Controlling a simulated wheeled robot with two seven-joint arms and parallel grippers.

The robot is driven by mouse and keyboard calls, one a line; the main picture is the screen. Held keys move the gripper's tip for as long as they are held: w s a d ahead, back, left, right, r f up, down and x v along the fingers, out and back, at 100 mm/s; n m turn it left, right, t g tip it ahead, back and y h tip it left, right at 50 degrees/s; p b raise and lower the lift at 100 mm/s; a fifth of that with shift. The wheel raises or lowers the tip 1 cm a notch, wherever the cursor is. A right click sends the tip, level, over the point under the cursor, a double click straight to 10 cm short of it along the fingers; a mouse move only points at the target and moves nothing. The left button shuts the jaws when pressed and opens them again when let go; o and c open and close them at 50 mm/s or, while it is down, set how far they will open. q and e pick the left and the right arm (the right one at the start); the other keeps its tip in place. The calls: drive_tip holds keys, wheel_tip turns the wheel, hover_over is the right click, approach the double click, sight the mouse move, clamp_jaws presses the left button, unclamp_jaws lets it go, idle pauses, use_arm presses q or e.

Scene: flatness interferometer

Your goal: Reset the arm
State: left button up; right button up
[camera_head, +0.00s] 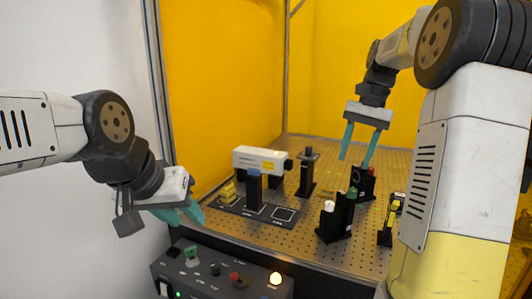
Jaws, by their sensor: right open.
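My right gripper (357,158) hangs over the perforated optical table (300,248), its two teal fingers pointing down and spread apart with nothing between them. Its fingertips appear above or behind the black mounts at the middle right. My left gripper (192,215) is at the left, outside the table's left front edge and above the control box. Its teal fingers are seen edge-on and overlap, so whether they are open cannot be told. My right arm covers the table's right side.
A white laser-like unit (262,159) stands on black posts. Black mounts (336,218) with white and green knobs stand mid-table, with a yellow-black part (391,218) to their right. A control box (222,272) with a lit knob sits in front. Yellow panels enclose the back.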

drive_tip(key=s+a+f+n+t, duration=0.2)
drive_tip(key=s+a, duration=0.3)
drive_tip(key=s, duration=0.4)
drive_tip(key=s+a+f+n+t, duration=0.2)
drive_tip(key=s+a+n+t, duration=0.3)
drive_tip(key=s, duration=0.5)
drive_tip(key=shift+s+a+f, duration=0.2)
drive_tip(key=shift+s+a, duration=0.05)
drive_tip(key=shift+s, duration=0.05)
drive_tip(key=shift+d, duration=0.1)
idle(0.5)
